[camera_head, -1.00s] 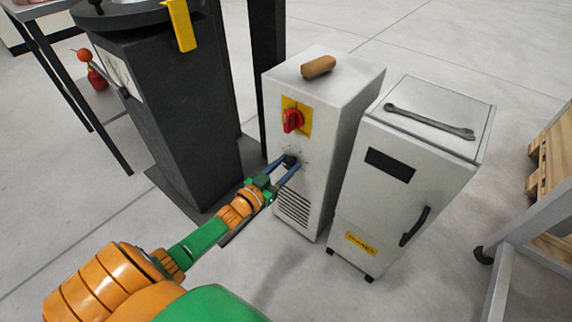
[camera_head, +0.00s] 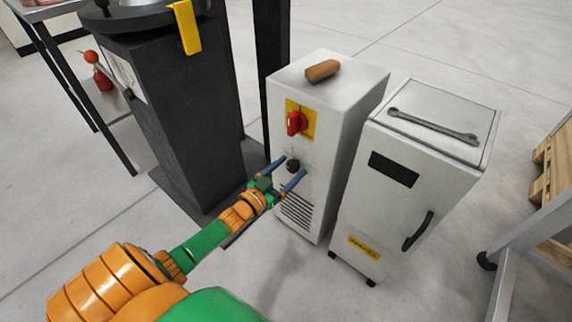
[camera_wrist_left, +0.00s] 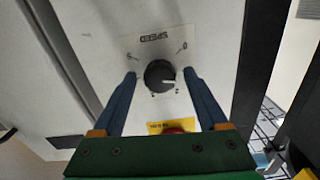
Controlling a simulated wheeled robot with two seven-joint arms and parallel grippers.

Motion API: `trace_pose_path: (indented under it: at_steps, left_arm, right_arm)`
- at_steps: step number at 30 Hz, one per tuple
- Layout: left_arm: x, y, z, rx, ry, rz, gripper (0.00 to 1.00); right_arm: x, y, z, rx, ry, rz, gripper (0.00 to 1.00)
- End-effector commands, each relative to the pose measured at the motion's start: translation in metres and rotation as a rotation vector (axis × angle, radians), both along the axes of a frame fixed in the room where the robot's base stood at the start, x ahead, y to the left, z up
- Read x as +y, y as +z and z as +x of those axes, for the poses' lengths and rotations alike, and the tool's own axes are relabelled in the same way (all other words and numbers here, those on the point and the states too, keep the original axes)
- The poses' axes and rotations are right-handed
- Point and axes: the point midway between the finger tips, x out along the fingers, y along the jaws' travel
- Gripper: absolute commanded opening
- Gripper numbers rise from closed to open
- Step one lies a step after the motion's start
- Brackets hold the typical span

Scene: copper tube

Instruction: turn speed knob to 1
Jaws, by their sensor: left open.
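The speed knob (camera_head: 292,166) is a round black dial on the front of the white cabinet (camera_head: 335,110), below the red switch. It also shows in the left wrist view (camera_wrist_left: 158,75), under an upside-down "SPEED" label (camera_wrist_left: 154,37), with scale marks around it. A small white mark on the knob's face lies toward picture right, slightly low. My left gripper (camera_head: 295,164) is open, its two blue fingers on either side of the knob. In the wrist view, gaps show between the knob and both fingers (camera_wrist_left: 160,74). My right gripper is not in view.
A red switch (camera_head: 297,123) on a yellow plate sits above the knob. A brown block (camera_head: 322,70) lies on the cabinet. A second white cabinet (camera_head: 408,190) with a wrench (camera_head: 433,126) stands to the right. A dark pedestal (camera_head: 185,120) stands close on the left.

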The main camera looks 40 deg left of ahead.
Motion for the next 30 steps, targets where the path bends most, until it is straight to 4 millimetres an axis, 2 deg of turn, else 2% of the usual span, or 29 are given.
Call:
trace_pose_path:
  at_steps: [9, 13, 27, 29, 30]
  left_arm:
    - [0.004, 0.003, -0.049, 0.004, 0.000, -0.002, 0.76]
    - [0.005, 0.002, -0.065, 0.002, 0.001, 0.000, 0.76]
    - [0.005, -0.001, -0.068, 0.006, 0.002, -0.001, 0.76]
    - [0.000, -0.013, -0.070, 0.057, 0.011, -0.002, 0.76]
    - [-0.006, -0.030, -0.073, 0.129, 0.022, -0.002, 0.76]
  right_arm:
    - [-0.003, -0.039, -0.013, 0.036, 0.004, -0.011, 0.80]
    - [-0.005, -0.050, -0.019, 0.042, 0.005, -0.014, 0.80]
    - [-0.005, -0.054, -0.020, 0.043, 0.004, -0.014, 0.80]
    - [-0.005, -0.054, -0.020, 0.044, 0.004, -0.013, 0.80]
    - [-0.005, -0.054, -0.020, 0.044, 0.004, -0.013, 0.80]
